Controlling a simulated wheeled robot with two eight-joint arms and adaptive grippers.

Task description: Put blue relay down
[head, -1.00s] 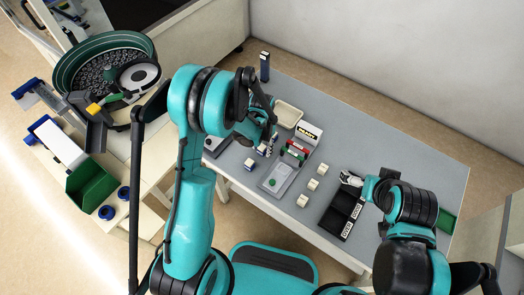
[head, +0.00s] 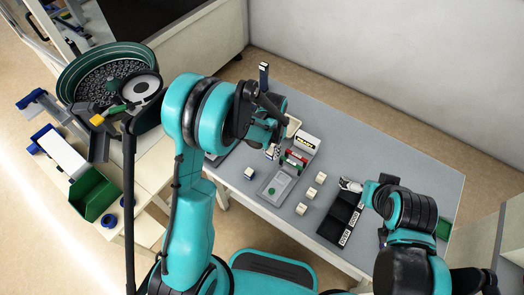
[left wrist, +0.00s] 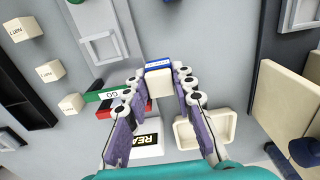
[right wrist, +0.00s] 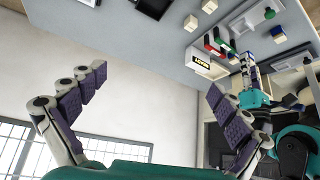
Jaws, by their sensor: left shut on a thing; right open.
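The blue relay, a cream block with a blue labelled end, is between the fingertips of my left gripper (left wrist: 160,92) in the left wrist view (left wrist: 158,80). It shows partly in the head view (head: 271,152), under my left gripper (head: 274,140). My left gripper is shut on it, close over the table beside the red and green blocks. Whether the relay touches the table cannot be told. My right gripper (right wrist: 150,95) is open and empty in the right wrist view. In the head view it is over the black bins at the right (head: 352,186).
A white READY box (head: 306,142) and cream tray (left wrist: 205,128) are close to my left gripper. A grey fixture (head: 275,187), another blue-and-white block (head: 249,173), several cream blocks (head: 301,208) and a black bin (head: 338,219) stand nearby. The table's right back (head: 390,150) is clear.

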